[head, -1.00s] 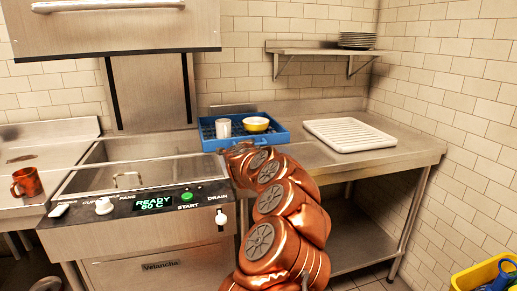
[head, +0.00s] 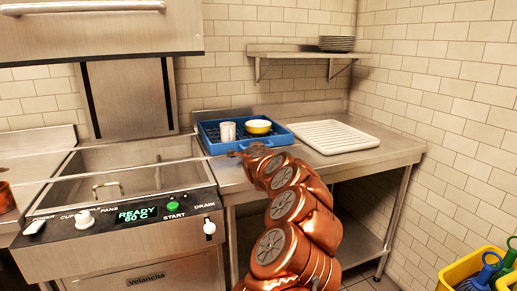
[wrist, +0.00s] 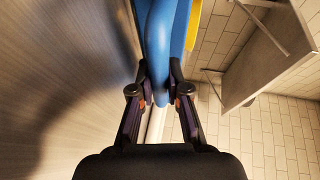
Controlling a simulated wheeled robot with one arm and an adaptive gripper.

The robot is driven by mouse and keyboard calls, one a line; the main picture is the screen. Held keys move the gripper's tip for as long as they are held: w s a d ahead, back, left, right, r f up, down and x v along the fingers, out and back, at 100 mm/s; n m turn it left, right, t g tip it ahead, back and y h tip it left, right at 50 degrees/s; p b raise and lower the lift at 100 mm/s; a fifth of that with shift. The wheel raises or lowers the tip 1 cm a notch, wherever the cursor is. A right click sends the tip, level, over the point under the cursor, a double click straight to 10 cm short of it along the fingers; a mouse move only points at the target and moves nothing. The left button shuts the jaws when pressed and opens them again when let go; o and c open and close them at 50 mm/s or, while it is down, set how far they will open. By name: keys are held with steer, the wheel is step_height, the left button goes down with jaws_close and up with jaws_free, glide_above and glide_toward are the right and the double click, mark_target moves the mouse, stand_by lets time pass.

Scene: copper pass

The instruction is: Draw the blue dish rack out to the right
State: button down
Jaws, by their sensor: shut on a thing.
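The blue dish rack (head: 283,139) sits on the steel counter right of the dishwasher. It holds a pale cup (head: 227,131) and a yellow bowl (head: 258,126), both upright. In the wrist view my gripper (wrist: 160,94) has its two fingers closed on either side of the rack's blue rim (wrist: 158,45). A sliver of yellow shows beyond the rim.
A white ribbed tray (head: 334,136) lies right of the rack, with little gap between them. The dishwasher (head: 135,215) stands to the left. A wall shelf (head: 290,52) with stacked plates (head: 346,43) hangs above. A yellow bin (head: 460,272) stands at lower right.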

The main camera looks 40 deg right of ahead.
steer(key=c, duration=1.1)
jaws_free()
steer(key=shift+d, duration=0.15)
steer(key=shift+c, duration=0.2)
steer(key=shift+s, duration=0.1)
steer(key=shift+v, duration=6)
steer(key=shift+r, duration=0.1)
